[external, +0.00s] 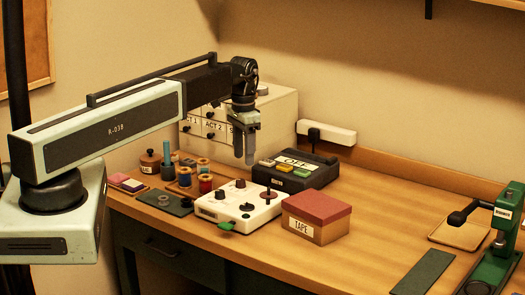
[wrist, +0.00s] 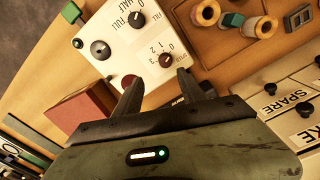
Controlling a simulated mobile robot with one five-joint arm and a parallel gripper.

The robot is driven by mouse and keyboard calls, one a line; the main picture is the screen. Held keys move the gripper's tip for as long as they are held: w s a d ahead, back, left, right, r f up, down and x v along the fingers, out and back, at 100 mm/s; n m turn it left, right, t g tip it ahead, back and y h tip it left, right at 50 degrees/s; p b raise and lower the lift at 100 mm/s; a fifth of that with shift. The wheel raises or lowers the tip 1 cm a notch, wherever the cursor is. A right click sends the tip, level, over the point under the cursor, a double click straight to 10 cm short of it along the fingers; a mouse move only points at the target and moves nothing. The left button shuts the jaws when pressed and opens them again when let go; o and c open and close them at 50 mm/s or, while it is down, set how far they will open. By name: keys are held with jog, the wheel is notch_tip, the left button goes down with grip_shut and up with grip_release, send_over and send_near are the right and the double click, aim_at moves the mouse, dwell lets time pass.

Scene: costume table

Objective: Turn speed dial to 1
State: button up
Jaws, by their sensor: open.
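The white control box (external: 255,206) stands on the table with its face up. The speed dial, a dark knob (wrist: 166,60) marked 0, 1, 2 and 3, is on its back part; it also shows in the external view (external: 240,184). I cannot tell which number its pointer is on. My gripper (external: 244,160) hangs pointing down above the back of the box, clear of the dial. In the wrist view its open, empty fingers (wrist: 168,82) are spread just below the dial.
A second knob (wrist: 138,20), marked 0, HALF and FULL, is close by. A red-lidded TAPE box (external: 316,217) stands to the right. Thread spools (external: 205,183) stand to the left.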

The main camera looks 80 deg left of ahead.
aim_at(241, 180)
jog(key=shift+s+a, duration=0.55)
jog(key=shift+a, duration=0.05)
notch_tip(241, 180, down, 8)
jog(key=b, duration=0.8)
jog(key=shift+w, duration=0.1)
jog(key=shift+d+r, duration=0.1)
jog(key=shift+r, duration=0.05)
jog(key=shift+c, duration=0.3)
grip_shut()
